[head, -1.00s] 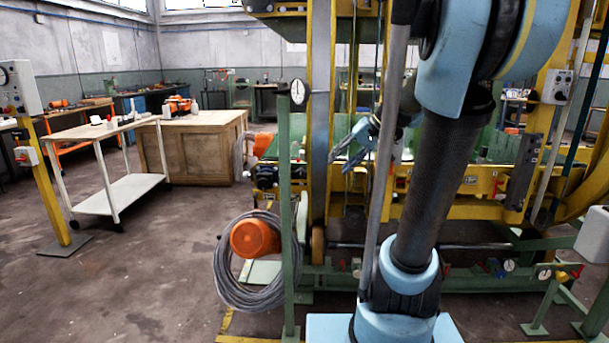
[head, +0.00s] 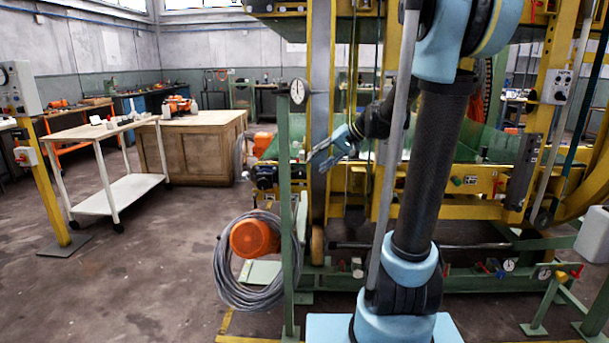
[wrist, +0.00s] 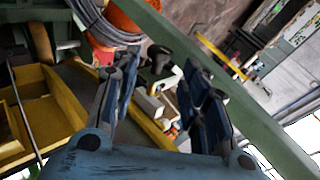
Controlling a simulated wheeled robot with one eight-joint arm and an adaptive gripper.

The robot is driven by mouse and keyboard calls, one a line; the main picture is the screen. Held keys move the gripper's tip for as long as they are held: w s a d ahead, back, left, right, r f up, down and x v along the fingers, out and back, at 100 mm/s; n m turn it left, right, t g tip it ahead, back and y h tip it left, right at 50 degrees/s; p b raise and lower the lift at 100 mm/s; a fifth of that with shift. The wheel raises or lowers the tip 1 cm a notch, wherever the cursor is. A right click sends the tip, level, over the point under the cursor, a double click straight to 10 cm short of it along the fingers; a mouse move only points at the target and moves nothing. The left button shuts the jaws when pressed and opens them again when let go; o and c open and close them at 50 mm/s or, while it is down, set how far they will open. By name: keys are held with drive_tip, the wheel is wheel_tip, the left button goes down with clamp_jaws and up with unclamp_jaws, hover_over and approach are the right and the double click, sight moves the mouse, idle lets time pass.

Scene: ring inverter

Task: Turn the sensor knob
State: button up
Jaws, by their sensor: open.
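My gripper (head: 314,154) is open and empty, with its fingers pointing left beside the yellow upright of the machine. In the wrist view my gripper (wrist: 162,78) shows its blue-grey fingers spread apart. A dark knob-like part (wrist: 160,57) shows beyond the fingertips, in the gap between them and apart from them. I cannot tell for sure whether it is the sensor knob. I cannot pick out the sensor knob with certainty in the head view.
A green post (head: 286,220) with a round gauge (head: 298,91) stands just left of my gripper; the green post (wrist: 215,85) crosses the wrist view diagonally. An orange motor (head: 254,238) and a grey cable coil (head: 232,292) are below. Open floor lies left, before the white trolley (head: 118,192).

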sight(304, 172)
drive_tip(key=x, duration=0.8)
drive_tip(key=shift+a, duration=0.15)
drive_tip(key=c, duration=0.8)
